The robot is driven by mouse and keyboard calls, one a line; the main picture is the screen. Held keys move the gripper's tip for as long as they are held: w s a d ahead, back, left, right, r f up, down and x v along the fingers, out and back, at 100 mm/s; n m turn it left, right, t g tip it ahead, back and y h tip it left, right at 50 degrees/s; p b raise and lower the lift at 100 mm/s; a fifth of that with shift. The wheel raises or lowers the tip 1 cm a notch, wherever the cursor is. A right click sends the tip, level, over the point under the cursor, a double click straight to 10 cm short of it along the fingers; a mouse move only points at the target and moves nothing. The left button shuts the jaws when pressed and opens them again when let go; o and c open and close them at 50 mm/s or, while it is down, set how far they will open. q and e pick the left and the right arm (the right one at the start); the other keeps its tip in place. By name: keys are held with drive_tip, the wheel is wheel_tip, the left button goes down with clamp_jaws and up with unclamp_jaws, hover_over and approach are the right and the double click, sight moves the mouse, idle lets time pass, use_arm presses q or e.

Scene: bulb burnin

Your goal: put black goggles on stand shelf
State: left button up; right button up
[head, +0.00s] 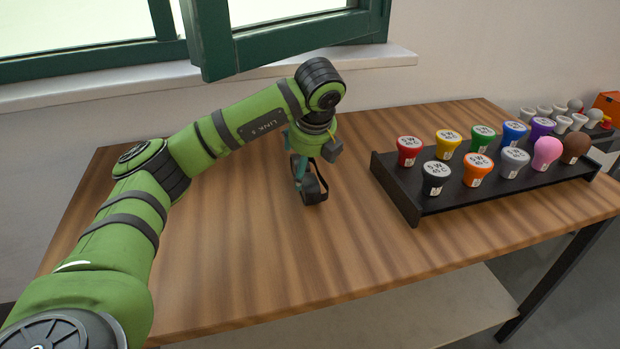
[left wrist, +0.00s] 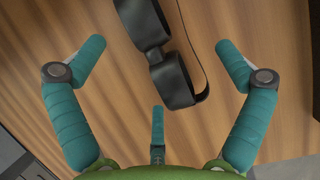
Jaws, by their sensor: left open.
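The black goggles (head: 314,192) lie on the wooden table below my left gripper (head: 303,172). In the left wrist view the goggles (left wrist: 172,80) show two dark lenses and a thin strap curving at the right. My left gripper (left wrist: 155,65) is open, its teal fingers spread to either side of the goggles and not touching them. The gripper's body hides part of the goggles in the head view. No stand shelf can be made out for sure. My right gripper is in neither view.
A black tiered rack (head: 450,208) with several coloured bulbs stands on the right of the table (head: 230,270). More pale bulbs (head: 562,124) and an orange box (head: 607,103) are beyond it. A green window frame (head: 290,40) is behind. The table's front middle is clear.

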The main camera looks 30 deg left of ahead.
use_arm(q)
drive_tip(key=x, duration=0.4)
drive_tip(key=shift+a+f, duration=0.15)
drive_tip(key=shift+f, duration=0.05)
drive_tip(key=shift+c, duration=0.4)
drive_tip(key=c, duration=1.2)
drive_tip(key=shift+r, duration=0.15)
